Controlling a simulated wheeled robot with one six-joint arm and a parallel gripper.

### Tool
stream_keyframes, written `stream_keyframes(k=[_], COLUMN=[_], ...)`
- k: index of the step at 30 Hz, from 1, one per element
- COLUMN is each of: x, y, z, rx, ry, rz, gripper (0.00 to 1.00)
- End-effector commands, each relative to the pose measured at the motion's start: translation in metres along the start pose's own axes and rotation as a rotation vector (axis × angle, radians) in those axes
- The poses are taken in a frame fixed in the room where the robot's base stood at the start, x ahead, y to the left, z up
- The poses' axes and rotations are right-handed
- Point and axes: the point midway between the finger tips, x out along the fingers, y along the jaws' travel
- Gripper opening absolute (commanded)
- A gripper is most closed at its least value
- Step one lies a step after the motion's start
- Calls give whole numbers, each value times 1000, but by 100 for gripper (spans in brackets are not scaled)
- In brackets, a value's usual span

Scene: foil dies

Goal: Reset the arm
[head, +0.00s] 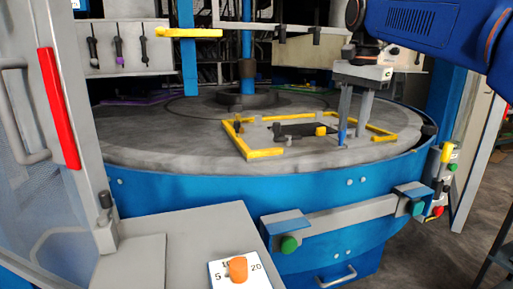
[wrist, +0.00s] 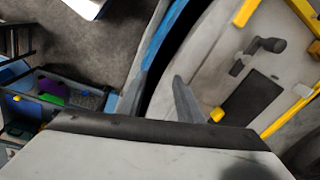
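My gripper (head: 353,138) is at the right of the head view, pointing down over the right front part of the round grey table (head: 160,148). Its two grey fingers are apart with nothing seen between them. In the wrist view my gripper (wrist: 158,90) also shows two separated fingers, near the table's blue rim. A small blue patch shows at the left fingertip in the head view; I cannot tell what it is. The yellow-cornered frame (head: 265,153) lies on the table just left of the fingers, with a dark plate (head: 295,131) and a yellow piece (head: 321,131) inside.
A blue post (head: 247,45) rises from the table's middle. An orange knob (head: 238,268) is on a grey console in front. A door with a red strip (head: 60,108) stands at left. A control box with buttons (head: 440,180) is at right. A dark bin (wrist: 60,95) shows in the wrist view.

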Motion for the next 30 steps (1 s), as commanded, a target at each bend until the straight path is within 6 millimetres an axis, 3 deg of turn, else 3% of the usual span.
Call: stream_keyframes(k=[1,14,30], x=[7,97,249], y=[15,119,242], z=[6,52,118], rx=[-36,-410,-853], ry=[8,99,256], rz=[-11,-92,-135], gripper=[32,32,32])
